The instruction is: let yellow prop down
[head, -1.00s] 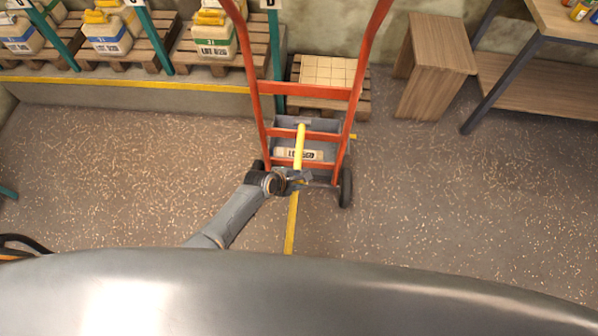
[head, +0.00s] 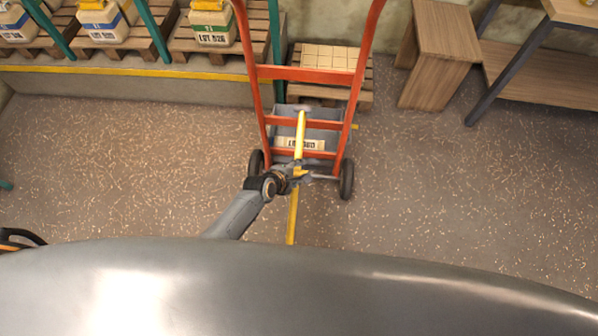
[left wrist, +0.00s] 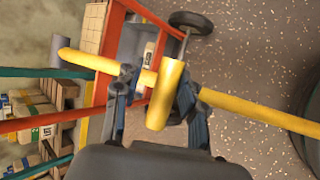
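The yellow prop (head: 301,135) is a long bar in front of the red hand truck (head: 305,75). In the left wrist view the bar (left wrist: 92,62) runs across the picture, with a short thick yellow cylinder (left wrist: 166,95) crossing it. My left gripper (head: 297,174) is at the lower part of the truck. In the left wrist view its fingers (left wrist: 157,86) stand on either side of the cylinder. A gap shows between the left finger and the cylinder; the right finger is close beside it, contact unclear. My right gripper is not in view.
A grey labelled container (head: 318,126) sits low behind the truck's frame. The truck has black wheels (head: 346,179). A wooden stool (head: 440,55) and a bench stand right. The floor right is clear.

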